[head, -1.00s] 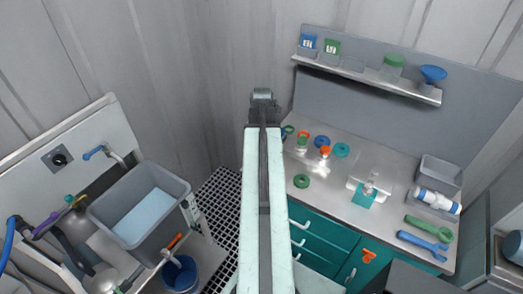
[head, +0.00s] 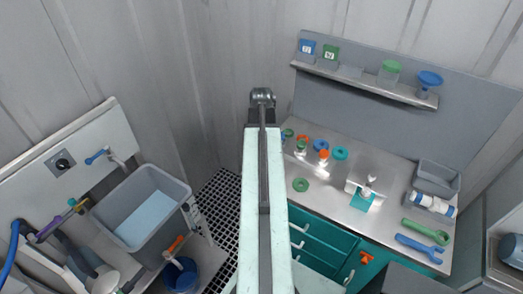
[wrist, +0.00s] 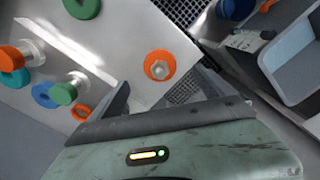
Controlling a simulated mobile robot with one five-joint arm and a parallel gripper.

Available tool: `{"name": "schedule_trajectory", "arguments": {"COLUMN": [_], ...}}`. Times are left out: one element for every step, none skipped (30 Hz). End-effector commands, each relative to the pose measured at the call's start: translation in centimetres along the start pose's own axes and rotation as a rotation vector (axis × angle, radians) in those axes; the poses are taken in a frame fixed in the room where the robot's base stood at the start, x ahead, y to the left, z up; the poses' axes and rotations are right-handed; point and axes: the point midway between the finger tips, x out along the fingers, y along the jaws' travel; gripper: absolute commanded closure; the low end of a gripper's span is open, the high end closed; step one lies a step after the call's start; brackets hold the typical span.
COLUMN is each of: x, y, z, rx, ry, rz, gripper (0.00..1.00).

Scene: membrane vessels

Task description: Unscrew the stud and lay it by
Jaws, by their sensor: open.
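In the wrist view my gripper (wrist: 166,92) is open and empty, its dark jaws apart. Just beyond them, between the jaw lines, an orange round piece with a pale hexagonal centre (wrist: 160,67) lies near the end of the bench. I cannot tell whether this is the stud or how it is seated. In the head view my arm hides that spot, and its far end (head: 263,97) points toward the wall corner. A white fitting (head: 367,188) with a teal base stands on the bench to the right; no stud can be made out on it.
The steel bench (head: 330,195) carries a green ring (head: 300,185), an orange-topped jar (head: 323,156) and a teal ring (head: 340,153). A green wrench (head: 427,232) and blue wrench (head: 420,247) lie right. A shelf (head: 360,79) hangs above. A grey sink (head: 152,205) stands left.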

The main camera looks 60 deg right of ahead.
Motion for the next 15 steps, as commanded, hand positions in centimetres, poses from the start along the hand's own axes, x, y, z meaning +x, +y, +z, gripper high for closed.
{"name": "schedule_trajectory", "arguments": {"x": [0.04,0.05,0.07,0.08,0.09,0.10,0.19,0.30,0.24,0.21,0.20,0.20,0.20,0.20,0.20], "y": [-0.01,-0.02,-0.02,-0.03,-0.03,-0.03,-0.01,0.03,0.01,-0.01,-0.02,-0.03,-0.03,-0.04,-0.04], "z": [0.00,0.01,0.01,0.01,0.01,0.02,0.00,0.01,0.04,0.05,0.05,0.06,0.06,0.06,0.07], "rx": [0.091,0.142,0.197,0.228,0.251,0.270,0.277,0.276,0.278,0.284,0.295,0.320,0.347,0.381,0.440], "ry": [0.000,0.000,0.000,0.000,0.000,0.000,0.000,0.000,0.000,0.000,0.000,0.000,0.000,0.000,0.000], "rz": [0.000,0.000,0.000,0.000,0.000,0.000,0.000,0.000,0.000,0.000,0.000,0.000,0.000,0.000,0.000], "gripper": [0.08,0.08,0.08,0.08,0.08,0.08,0.08,0.08,0.08,0.08,0.08,0.08,0.08,0.08,0.08]}}
